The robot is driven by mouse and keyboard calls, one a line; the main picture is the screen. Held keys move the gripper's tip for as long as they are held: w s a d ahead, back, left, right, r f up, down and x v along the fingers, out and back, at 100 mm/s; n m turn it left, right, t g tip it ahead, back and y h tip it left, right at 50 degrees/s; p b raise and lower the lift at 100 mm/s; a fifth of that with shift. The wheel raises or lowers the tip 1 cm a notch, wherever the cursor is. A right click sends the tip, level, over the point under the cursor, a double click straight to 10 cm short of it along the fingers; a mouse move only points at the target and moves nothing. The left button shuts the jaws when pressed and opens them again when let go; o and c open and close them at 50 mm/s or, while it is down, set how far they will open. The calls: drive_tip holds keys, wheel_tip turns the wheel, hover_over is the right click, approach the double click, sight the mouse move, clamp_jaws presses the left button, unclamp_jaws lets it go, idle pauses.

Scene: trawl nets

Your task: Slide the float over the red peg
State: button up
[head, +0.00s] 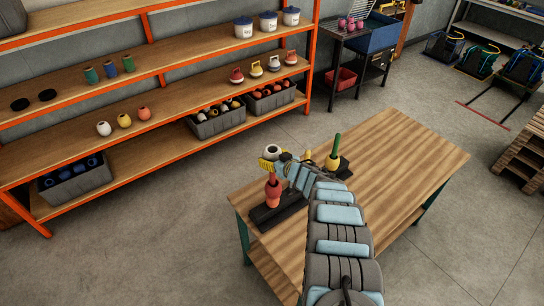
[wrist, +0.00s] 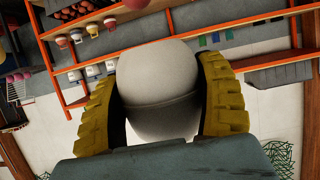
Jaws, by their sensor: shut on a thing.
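My gripper (head: 271,162) has yellow ridged fingers shut on a white float (head: 272,150), with a dark hole in its top. In the wrist view the white float (wrist: 160,90) sits between both fingers. In the head view the float is above a red peg (head: 271,178), which rises from a black base (head: 266,213) on the table. An orange-red float (head: 273,196) is around that peg's lower part. The peg's top is hidden behind gripper and float, so I cannot tell whether they touch. A green peg (head: 337,144) with a yellow float (head: 331,163) stands to the right.
The wooden table (head: 400,170) is clear on its right side. Orange-framed shelves (head: 160,118) stand behind at left, with loose floats, grey bins (head: 218,121) and white tubs (head: 268,21). My arm hides part of the black base.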

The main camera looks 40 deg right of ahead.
drive_tip(key=shift+f+b, duration=0.55)
drive_tip(key=shift+f, duration=0.45)
drive_tip(key=shift+f+b, duration=3)
drive_tip(key=shift+b, duration=0.95)
drive_tip(key=o, duration=1.2)
drive_tip(key=shift+o, duration=0.2)
